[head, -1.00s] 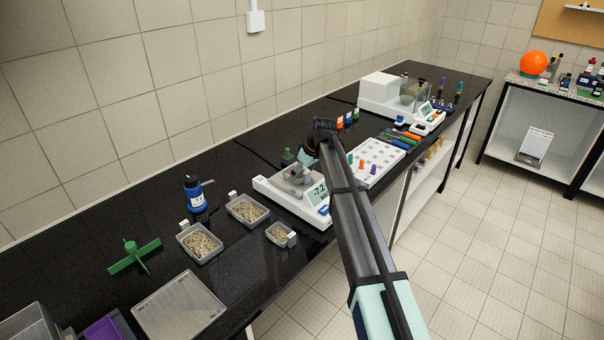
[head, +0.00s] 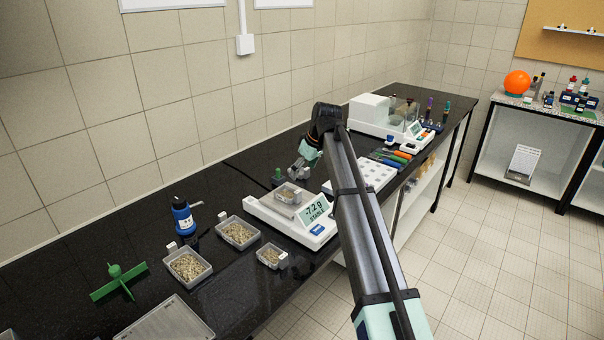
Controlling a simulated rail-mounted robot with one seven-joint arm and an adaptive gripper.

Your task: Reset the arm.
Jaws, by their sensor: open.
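My arm reaches over the black bench, and my gripper (head: 298,174) is open and empty. It hangs above and slightly right of a small clear container (head: 289,193), which sits on the pan of a white balance (head: 264,215). The balance display reads about -7.2 g. I see a gap between the fingertips and the container, though its exact height is hard to tell. The wrist and forearm hide part of the bench behind the balance.
Granule-filled trays (head: 188,264) (head: 238,232) (head: 270,256) stand left of the balance. A blue bottle (head: 183,217) and a green cross-shaped piece (head: 118,281) are farther left.

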